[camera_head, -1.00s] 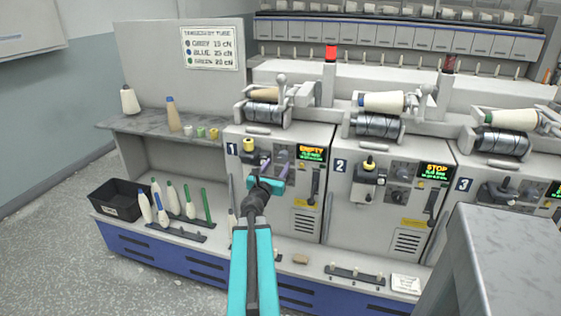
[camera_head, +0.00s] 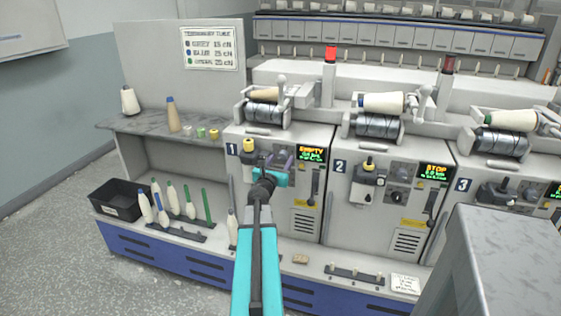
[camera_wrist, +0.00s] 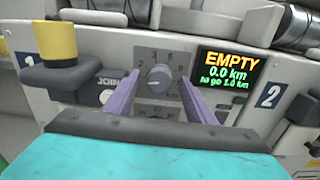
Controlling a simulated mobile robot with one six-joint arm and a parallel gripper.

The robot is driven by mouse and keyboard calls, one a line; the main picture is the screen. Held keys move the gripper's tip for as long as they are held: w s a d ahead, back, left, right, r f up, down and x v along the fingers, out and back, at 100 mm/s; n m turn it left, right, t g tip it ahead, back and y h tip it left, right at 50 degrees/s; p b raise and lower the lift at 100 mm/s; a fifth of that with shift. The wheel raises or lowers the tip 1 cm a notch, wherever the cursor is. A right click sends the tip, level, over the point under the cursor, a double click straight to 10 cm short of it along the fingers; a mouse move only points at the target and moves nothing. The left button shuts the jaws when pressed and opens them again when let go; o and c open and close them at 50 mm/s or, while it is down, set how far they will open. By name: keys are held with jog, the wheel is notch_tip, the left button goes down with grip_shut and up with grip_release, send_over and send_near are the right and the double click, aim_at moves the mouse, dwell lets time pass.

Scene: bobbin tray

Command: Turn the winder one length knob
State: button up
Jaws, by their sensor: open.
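The winder one panel faces me in the wrist view, with a round grey length knob (camera_wrist: 159,77) on a numbered dial. My gripper (camera_wrist: 158,86) is open, its two purple fingers pointing at the panel, one on each side of the knob. I cannot tell whether they touch it. A second, lower knob (camera_wrist: 157,113) is partly hidden behind my gripper's body. The winder one display (camera_wrist: 228,70) reads EMPTY, 0.0 km, with a smaller line below. In the head view my gripper (camera_head: 278,161) is in front of winder one's panel and hides its knobs.
A yellow-topped post on a dark bracket (camera_wrist: 65,75) juts out left of the dial. Winder two (camera_head: 370,215) and winder three stand to the right. A grey block (camera_head: 505,250) fills the lower right. A black bin (camera_head: 117,208) and bobbins sit at left.

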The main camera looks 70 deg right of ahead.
jog(key=c, duration=1)
jog(key=shift+c, duration=0.2)
jog(key=shift+f+m+b, duration=0.15)
jog(key=shift+m+b, duration=0.25)
jog(key=shift+b, duration=0.2)
jog(key=m+b, duration=0.3)
jog(key=b, duration=0.1)
jog(key=shift+f+m+b, duration=0.15)
jog(key=shift+m+b, duration=0.15)
jog(key=shift+b, duration=0.1)
jog(key=m+b, duration=0.5)
jog(key=shift+b, duration=0.35)
jog(key=m+b, duration=0.7)
jog(key=shift+f+b, duration=0.1)
jog(key=shift+b, duration=0.2)
jog(key=m+b, duration=0.4)
jog(key=shift+s, duration=0.1)
jog(key=shift+m+b, duration=1.65)
jog(key=shift+m, duration=0.15)
jog(key=shift+r, duration=0.2)
